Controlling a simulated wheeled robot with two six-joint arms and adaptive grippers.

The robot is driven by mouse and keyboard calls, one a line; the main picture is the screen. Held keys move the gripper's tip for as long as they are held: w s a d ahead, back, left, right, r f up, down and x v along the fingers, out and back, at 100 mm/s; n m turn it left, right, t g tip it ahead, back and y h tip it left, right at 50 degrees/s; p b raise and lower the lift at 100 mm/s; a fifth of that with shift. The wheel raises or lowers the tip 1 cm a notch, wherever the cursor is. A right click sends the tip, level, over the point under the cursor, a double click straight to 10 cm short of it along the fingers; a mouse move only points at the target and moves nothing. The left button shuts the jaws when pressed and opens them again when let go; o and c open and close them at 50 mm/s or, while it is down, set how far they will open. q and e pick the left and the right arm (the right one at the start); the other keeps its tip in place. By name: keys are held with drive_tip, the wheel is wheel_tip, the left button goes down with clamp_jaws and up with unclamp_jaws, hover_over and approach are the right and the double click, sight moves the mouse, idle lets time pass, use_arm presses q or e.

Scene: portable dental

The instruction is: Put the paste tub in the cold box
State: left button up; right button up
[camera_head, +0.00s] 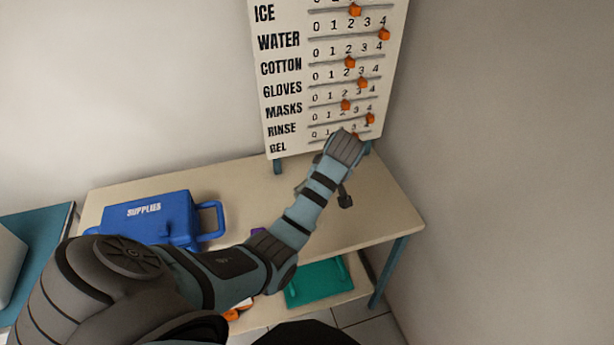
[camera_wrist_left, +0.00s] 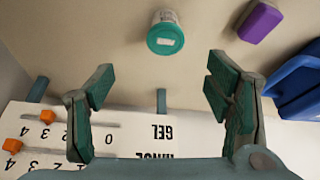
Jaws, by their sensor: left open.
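A small pale tub with a teal lid (camera_wrist_left: 165,38), which looks like the paste tub, stands on the tabletop in the left wrist view. My left gripper (camera_wrist_left: 158,75) is open and empty, with the tub beyond its fingertips and roughly between them. In the head view my left gripper (camera_head: 324,194) is over the right part of the table, below the board. The arm hides the tub there. A blue box labelled SUPPLIES (camera_head: 150,215) stands at the table's left; its edge also shows in the left wrist view (camera_wrist_left: 299,80). I see nothing marked as a cold box.
A purple block (camera_wrist_left: 260,21) lies between the tub and the blue box; a bit shows behind the arm (camera_head: 257,231). A board with orange sliders (camera_head: 290,60) stands at the table's back. A teal tray (camera_head: 320,280) is on the lower shelf. The table's right end is clear.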

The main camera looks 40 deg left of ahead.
use_arm(q)
drive_tip(key=x, duration=0.4)
drive_tip(key=b+x, duration=0.1)
drive_tip(key=x, duration=0.3)
drive_tip(key=b+x, duration=0.1)
drive_tip(key=x, duration=0.3)
drive_tip(key=shift+s+a, duration=0.2)
drive_tip(key=shift+s, duration=0.2)
drive_tip(key=shift+r, duration=0.1)
drive_tip(key=c, duration=1.4)
drive_tip(key=shift+r, duration=0.1)
